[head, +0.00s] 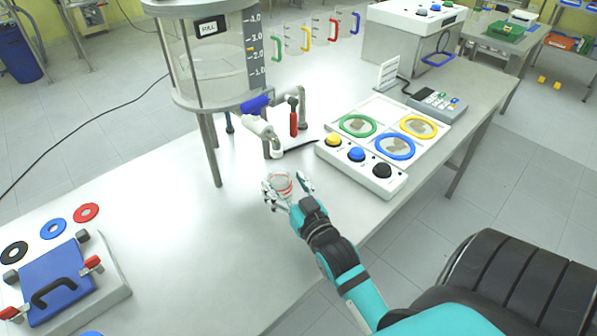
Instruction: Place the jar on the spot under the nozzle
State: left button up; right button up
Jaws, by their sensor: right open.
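A small clear glass jar (281,182) with a reddish band stands on the white table, just in front of the nozzle (277,151). The nozzle is the down-turned white pipe end below the big glass reactor (222,62). My right gripper (286,189) reaches in from the lower right. Its fingers are spread apart, one to the left of the jar and one to the right. I cannot tell whether they touch it. I cannot make out the marked spot under the nozzle. My left gripper is not in view.
A blue valve handle (256,104) and a red one (293,124) sit on the pipes. A button panel with coloured rings (362,174) is to the right. A blue-lidded box (57,281) and coloured discs are at left. The table's middle is clear.

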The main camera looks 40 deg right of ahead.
jog(key=s, duration=0.2)
jog(key=s+a, duration=0.1)
jog(key=s, duration=0.2)
jog(key=s+b, duration=0.1)
jog(key=s, duration=0.2)
jog(key=shift+s+a, duration=0.25)
